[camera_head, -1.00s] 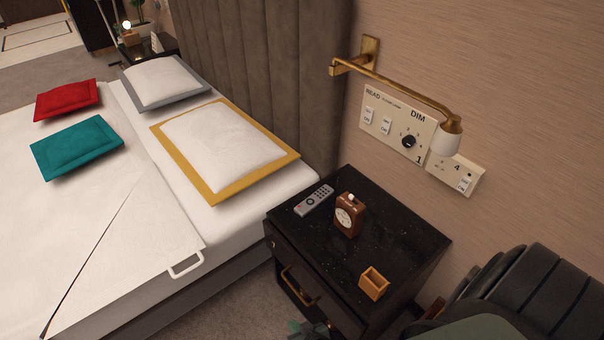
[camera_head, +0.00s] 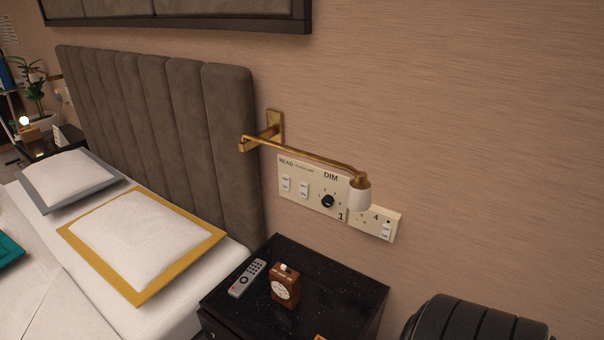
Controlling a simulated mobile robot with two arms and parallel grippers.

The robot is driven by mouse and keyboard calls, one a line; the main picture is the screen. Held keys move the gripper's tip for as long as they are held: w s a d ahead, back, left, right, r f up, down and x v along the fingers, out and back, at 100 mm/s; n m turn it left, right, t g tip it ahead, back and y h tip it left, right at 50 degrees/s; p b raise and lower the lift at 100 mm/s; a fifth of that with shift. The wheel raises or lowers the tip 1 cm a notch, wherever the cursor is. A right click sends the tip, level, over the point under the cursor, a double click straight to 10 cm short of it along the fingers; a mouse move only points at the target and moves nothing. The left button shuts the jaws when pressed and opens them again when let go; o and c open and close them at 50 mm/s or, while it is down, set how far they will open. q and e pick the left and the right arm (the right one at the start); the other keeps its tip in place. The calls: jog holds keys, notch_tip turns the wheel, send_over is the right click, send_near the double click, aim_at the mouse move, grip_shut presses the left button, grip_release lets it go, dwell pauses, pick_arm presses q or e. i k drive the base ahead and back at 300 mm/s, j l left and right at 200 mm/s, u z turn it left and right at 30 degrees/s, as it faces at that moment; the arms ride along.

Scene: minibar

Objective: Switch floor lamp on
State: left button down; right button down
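A cream wall panel (camera_head: 315,206) is on the wall above the nightstand. It has a "READ" label, a smaller label that seems to say "FLOOR LAMP", and a "DIM" label. A white rocker switch (camera_head: 304,190) sits under the small label, with another switch (camera_head: 286,184) to its left. I cannot tell which way the switches are set. No floor lamp shows. Neither of my grippers is in view.
A brass wall lamp (camera_head: 305,154) reaches out over the panel. A socket plate (camera_head: 364,219) is beside the panel. A black ribbed seat back (camera_head: 475,318) stands at lower right.

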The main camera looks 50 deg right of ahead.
aim_at(304, 187)
jog(key=l+z, duration=0.1)
jog(key=z, duration=2.55)
